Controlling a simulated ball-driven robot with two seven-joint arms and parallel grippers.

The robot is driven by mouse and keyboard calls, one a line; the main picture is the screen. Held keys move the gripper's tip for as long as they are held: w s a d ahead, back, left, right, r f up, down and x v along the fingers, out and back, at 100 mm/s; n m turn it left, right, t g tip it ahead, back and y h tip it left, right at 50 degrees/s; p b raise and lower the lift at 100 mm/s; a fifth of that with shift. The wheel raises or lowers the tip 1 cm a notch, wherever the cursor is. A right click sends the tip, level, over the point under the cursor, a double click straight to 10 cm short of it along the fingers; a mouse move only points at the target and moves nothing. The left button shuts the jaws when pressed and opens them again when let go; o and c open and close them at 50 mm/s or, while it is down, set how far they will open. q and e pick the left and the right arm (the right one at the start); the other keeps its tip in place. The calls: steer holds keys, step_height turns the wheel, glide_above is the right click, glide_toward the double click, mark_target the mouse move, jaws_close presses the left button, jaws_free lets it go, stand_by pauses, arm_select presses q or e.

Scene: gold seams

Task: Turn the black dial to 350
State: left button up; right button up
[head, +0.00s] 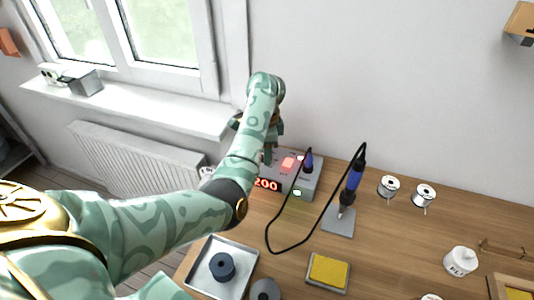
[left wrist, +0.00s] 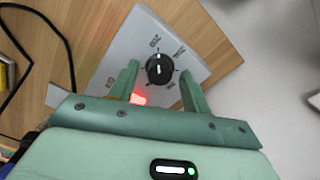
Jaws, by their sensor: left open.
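The black dial (left wrist: 160,68) sits on the grey top of the soldering station in the left wrist view. It carries a white mark, and small printed numbers ring it, too blurred to read surely. My left gripper (left wrist: 161,78) is open, one finger on each side of the dial; I cannot tell whether either touches it. In the head view the station (head: 306,184) stands at the back left of the table, its red display (head: 267,184) reading 200. There my left gripper (head: 268,152) is over the station's left part and hides the dial. My right gripper is not in view.
A soldering iron (head: 353,180) stands upright on a grey plate (head: 338,222), its black cable looping over the table. Solder spools (head: 389,187), a yellow sponge tray (head: 328,271), a white tray (head: 207,270) and a small white pot (head: 460,261) stand around. The wall and windowsill are behind.

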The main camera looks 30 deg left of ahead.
arm_select(q)
steer(key=shift+f, duration=0.1)
steer(key=c, duration=1)
